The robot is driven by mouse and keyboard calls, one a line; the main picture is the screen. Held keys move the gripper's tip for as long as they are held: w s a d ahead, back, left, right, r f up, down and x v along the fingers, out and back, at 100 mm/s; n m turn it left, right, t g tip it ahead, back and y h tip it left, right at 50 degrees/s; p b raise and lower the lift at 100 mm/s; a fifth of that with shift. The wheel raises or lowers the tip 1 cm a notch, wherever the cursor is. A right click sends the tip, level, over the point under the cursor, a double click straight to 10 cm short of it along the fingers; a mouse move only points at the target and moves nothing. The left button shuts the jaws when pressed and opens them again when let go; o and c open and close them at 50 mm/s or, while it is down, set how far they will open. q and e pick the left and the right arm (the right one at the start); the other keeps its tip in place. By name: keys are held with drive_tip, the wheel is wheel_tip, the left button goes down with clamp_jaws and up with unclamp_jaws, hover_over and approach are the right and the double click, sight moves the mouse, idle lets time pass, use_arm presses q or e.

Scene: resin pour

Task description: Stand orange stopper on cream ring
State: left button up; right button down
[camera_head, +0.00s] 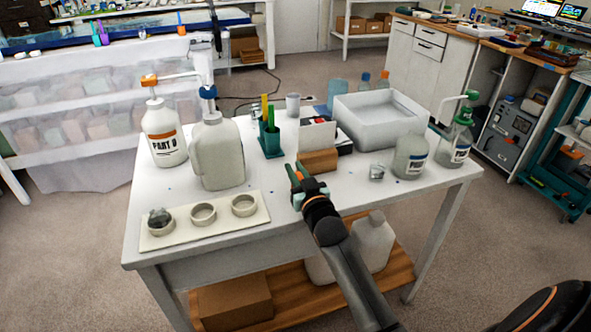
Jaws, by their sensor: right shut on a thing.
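My right gripper (299,178) is over the front of the white table, shut, with a small orange piece at its jaws that looks like the orange stopper (293,173); the fingers hide much of it. A cream board (183,237) lies at the table's front left and bears three cream rings: a left one (161,230), a middle one (203,214) and a right one (243,206). A grey, glassy piece (158,216) sits at the left ring. The middle and right rings look empty. The gripper is right of the board, apart from it. My left gripper is not in view.
A white jug (216,157) and a PART B pump bottle (164,135) stand behind the board. A brown block (318,161) and green holder (270,142) are behind the gripper. A tray (380,122) and bottles stand right. The table between board and gripper is clear.

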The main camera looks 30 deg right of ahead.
drive_tip(key=shift+f, duration=0.2)
idle(0.3)
drive_tip(key=shift+f, duration=0.25)
drive_tip(key=c, duration=0.7)
unclamp_jaws()
drive_tip(key=shift+c, duration=0.2)
